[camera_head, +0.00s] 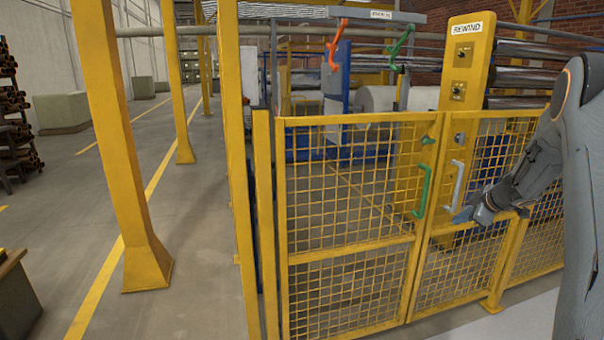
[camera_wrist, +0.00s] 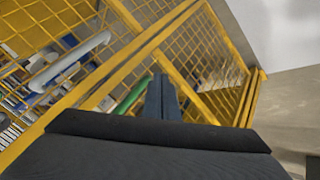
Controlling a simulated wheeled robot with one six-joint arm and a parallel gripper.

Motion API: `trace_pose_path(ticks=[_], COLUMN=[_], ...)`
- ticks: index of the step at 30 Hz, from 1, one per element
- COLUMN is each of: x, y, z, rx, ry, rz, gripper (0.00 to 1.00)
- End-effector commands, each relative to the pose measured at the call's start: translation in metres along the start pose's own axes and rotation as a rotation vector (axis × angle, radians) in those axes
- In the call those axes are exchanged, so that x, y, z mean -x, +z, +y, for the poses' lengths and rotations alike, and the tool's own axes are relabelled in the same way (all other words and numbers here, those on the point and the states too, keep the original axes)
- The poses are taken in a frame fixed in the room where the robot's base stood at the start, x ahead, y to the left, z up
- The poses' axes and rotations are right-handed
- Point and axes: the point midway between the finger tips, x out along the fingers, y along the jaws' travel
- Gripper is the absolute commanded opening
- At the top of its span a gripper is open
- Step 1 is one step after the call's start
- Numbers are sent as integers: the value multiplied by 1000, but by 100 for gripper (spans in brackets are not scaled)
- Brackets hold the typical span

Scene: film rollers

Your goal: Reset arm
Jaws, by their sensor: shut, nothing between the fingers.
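My gripper (camera_head: 461,215) is at the right in the head view, in front of the yellow mesh gate (camera_head: 345,252), close to a grey handle (camera_head: 453,186). In the wrist view its fingers (camera_wrist: 161,98) are together with nothing between them. A green handle (camera_head: 422,191) stands upright on the gate, left of the grey one. In the wrist view the green handle (camera_wrist: 132,93) is just left of the fingertips and the grey handle (camera_wrist: 68,62) is farther left. I cannot tell whether the fingers touch the gate. My arm fills the right edge of the head view.
A yellow post with a REWIND sign (camera_head: 467,29) stands behind the gate. An orange handle (camera_head: 335,46) and another green handle (camera_head: 400,45) hang above. Behind are rollers and a white roll (camera_head: 375,99). Yellow columns (camera_head: 115,130) line the left; the aisle floor there is open.

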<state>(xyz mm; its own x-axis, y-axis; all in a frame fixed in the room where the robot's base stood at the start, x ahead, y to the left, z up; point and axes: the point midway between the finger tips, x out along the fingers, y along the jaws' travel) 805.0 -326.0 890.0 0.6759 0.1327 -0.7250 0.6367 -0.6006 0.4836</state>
Motion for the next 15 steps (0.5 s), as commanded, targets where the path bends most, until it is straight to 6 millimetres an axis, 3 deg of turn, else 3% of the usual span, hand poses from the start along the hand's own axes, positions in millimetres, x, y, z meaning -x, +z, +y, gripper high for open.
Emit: trace_pose_path(ticks=[8, 11, 15], x=[23, 40, 70], y=[-65, -88, -106], z=[-10, -29, -76], rx=[-135, -225, -369], ry=[131, 180, 213], rz=[-23, -66, -163], gripper=[0, 0, 0])
